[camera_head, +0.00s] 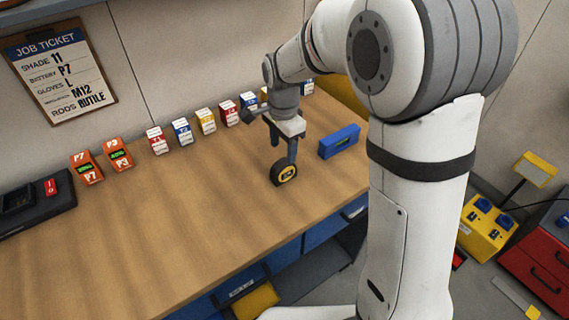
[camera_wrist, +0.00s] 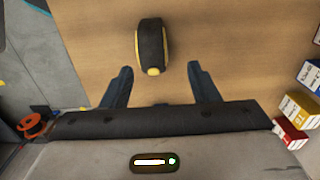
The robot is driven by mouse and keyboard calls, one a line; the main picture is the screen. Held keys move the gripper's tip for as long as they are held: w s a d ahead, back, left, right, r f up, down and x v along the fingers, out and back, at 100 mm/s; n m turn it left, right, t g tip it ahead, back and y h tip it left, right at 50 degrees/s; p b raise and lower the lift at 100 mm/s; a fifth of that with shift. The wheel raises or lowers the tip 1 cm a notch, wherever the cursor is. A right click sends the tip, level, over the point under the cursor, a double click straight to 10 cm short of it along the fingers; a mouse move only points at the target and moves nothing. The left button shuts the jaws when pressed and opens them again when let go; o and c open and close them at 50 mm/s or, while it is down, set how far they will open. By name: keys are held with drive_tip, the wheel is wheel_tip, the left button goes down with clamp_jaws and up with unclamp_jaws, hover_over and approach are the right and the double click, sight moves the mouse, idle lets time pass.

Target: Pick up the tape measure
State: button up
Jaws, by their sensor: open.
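The tape measure (camera_head: 284,173) is black with yellow trim and stands on the wooden bench top near its front edge. In the wrist view the tape measure (camera_wrist: 152,44) lies just beyond the fingertips, between their lines and apart from them. My gripper (camera_head: 284,150) points down over the tape measure in the head view, partly overlapping it.
A blue box (camera_head: 339,141) stands right of the gripper. A row of small coloured boxes (camera_head: 206,121) lines the back, with two orange batteries (camera_head: 87,167) at left. A dark tray (camera_head: 35,204) sits far left. The bench's (camera_head: 150,240) middle and front are clear.

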sight(283, 161)
drive_tip(key=f, duration=0.4)
drive_tip(key=s+f+p, duration=0.1)
drive_tip(key=f, duration=0.1)
drive_tip(key=shift+f, duration=0.25)
drive_tip(key=shift+w+f, duration=0.1)
drive_tip(key=shift+f, duration=0.4)
drive_tip(key=shift+c, duration=0.5)
clamp_jaws()
